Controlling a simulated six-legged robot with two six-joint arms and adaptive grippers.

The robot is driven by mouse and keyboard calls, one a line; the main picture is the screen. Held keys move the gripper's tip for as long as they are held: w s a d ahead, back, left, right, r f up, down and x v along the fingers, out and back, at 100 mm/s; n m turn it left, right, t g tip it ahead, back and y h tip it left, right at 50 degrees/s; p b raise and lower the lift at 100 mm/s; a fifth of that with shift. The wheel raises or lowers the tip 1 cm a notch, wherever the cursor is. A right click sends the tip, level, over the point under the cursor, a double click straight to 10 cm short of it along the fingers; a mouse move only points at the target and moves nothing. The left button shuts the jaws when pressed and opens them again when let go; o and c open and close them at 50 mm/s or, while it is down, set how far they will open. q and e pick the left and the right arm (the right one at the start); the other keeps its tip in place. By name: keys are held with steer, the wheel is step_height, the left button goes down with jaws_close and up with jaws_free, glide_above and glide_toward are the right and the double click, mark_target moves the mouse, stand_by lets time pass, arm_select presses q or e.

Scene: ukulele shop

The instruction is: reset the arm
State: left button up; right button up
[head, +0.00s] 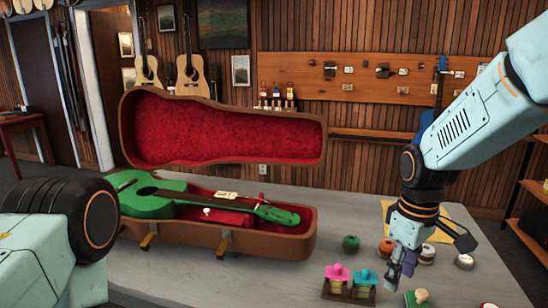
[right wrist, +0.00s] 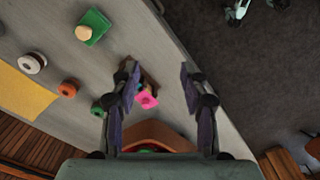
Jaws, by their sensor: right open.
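My right arm comes in from the right in the head view, bent downward. Its gripper (head: 403,268) hangs over the right part of the grey table (head: 350,215), just right of a small wooden holder (head: 349,292) with pink and teal items. In the right wrist view the two purple-padded fingers stand wide apart, with nothing held between them (right wrist: 160,88). The pink item (right wrist: 147,99) shows beyond, near the left finger. At the left of the head view only a dark joint and pale link of my left arm show; its gripper is out of view.
An open brown case (head: 225,243) with red lining holds a green ukulele (head: 152,200) on the table. Near my right gripper are a green round item (head: 351,243), a green block (head: 417,299), a white roll (head: 465,261) and a yellow sheet (right wrist: 22,92).

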steer(key=w+f+m+t, duration=0.3)
steer(key=w+f+t, duration=0.1)
steer(key=s+a+f+m+b, duration=0.1)
steer(key=s+f+m+b, duration=0.1)
steer(key=s+f, duration=0.4)
steer(key=s+a+f+m+b, duration=0.1)
steer(key=s+f, duration=0.2)
steer(key=f, duration=0.6)
steer(key=s+f+g+b, duration=0.1)
steer(key=s+f, duration=0.4)
steer(key=s, duration=0.4)
steer(key=s+f+m+g+b, duration=0.1)
steer(key=s+f+b, duration=0.1)
steer(key=s+f, duration=0.3)
steer(key=s+f+g+b, duration=0.2)
steer(key=s+f, duration=0.4)
steer(key=s, duration=0.6)
steer(key=shift+s, duration=0.3)
steer(key=shift+s+r, duration=0.1)
steer(key=shift+s, duration=0.05)
